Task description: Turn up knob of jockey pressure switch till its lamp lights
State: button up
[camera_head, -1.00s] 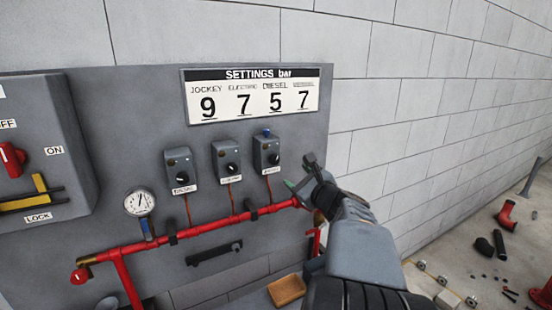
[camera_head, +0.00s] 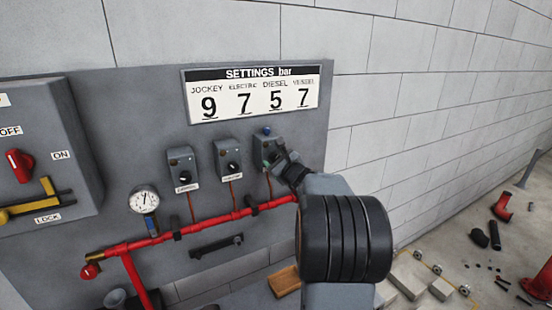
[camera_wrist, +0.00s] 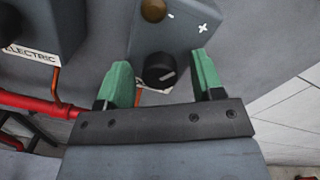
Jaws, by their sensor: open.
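The rightmost grey pressure switch (camera_head: 262,145) is mounted on the panel, with a blue piece on its top. My gripper (camera_head: 276,160) is in front of it, covering its lower front and knob in the head view. In the wrist view, its round black knob (camera_wrist: 160,71) lies between the green fingers of my open gripper (camera_wrist: 160,64), with visible gaps on both sides. A brown-amber lamp (camera_wrist: 153,10) above the knob looks unlit. Minus and plus marks show beside it. The switch's name label is mostly hidden behind my gripper.
The ELECTRIC switch (camera_wrist: 35,30) is just left; another switch (camera_head: 183,168) is farther left. A settings board (camera_head: 252,92) above reads JOCKEY 9. A red pipe (camera_head: 200,228) runs below, with a gauge (camera_head: 144,200) at left. A wall (camera_head: 430,100) stands at right.

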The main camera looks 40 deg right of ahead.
jog(key=c, duration=0.9)
jog(key=shift+f+m+b, duration=0.1)
jog(key=shift+m+b, duration=0.2)
jog(key=shift+b, duration=0.05)
jog(key=shift+m, duration=0.5)
jog(key=o, duration=0.9)
jog(key=s+a+b, duration=0.1)
jog(key=s+b, duration=0.3)
jog(key=s, duration=0.9)
jog(key=shift+s+a, duration=0.2)
jog(key=shift+s, duration=0.15)
